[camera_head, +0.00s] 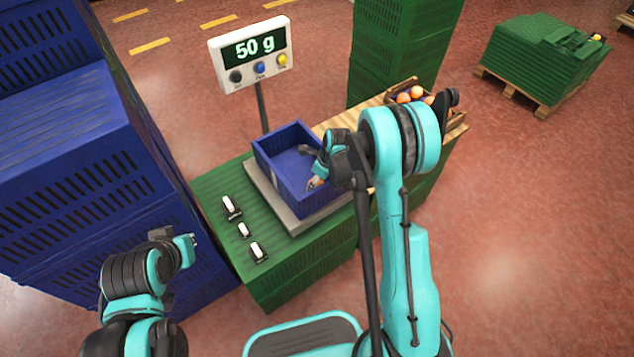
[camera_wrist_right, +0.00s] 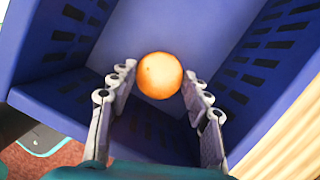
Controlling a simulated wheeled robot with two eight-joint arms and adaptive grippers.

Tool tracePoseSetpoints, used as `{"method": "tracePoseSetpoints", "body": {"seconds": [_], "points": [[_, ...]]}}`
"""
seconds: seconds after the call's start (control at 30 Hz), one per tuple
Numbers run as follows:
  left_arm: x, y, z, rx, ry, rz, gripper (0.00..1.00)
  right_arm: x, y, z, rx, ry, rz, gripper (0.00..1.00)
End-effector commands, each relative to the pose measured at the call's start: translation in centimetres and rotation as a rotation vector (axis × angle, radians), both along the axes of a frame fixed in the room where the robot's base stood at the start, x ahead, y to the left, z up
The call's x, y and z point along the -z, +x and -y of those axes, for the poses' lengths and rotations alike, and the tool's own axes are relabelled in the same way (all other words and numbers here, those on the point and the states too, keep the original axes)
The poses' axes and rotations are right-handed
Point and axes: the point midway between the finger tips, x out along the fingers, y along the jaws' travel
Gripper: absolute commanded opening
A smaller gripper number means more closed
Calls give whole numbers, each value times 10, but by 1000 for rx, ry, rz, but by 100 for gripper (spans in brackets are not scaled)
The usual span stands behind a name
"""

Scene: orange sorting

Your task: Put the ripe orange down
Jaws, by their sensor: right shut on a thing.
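The ripe orange (camera_wrist_right: 160,76) is between the fingertips of my right gripper (camera_wrist_right: 158,84), inside the blue crate (camera_wrist_right: 228,16). In the head view the right gripper (camera_head: 314,179) reaches into this blue crate (camera_head: 285,137) from the right, and mostly hides the orange. The crate stands on a grey scale plate (camera_head: 297,225), and its display (camera_head: 250,52) reads 50 g. I cannot tell whether the orange touches the crate floor. My left gripper (camera_head: 190,246) is at the lower left, away from the crate; its fingers are too unclear to judge.
A wooden box of oranges (camera_head: 458,124) stands at the right, partly behind my right arm. Stacked blue crates (camera_head: 70,150) fill the left side. Several white switches (camera_head: 243,230) lie on the green crate top (camera_head: 217,183). Green crates (camera_head: 405,45) stand behind.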

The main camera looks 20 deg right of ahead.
Motion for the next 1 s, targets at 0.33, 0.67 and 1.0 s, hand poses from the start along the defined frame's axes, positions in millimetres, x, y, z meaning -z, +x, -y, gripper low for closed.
{"method": "tracePoseSetpoints", "body": {"seconds": [0.33,0.67,1.0], "points": [[-1,0,0,0,0,0,0,1,0,0,0,0,0,69],[-4,0,0,0,0,0,0,-7,-1,1,0,0,0,69],[-34,0,0,0,0,0,0,-77,-15,14,1,0,0,69]]}}
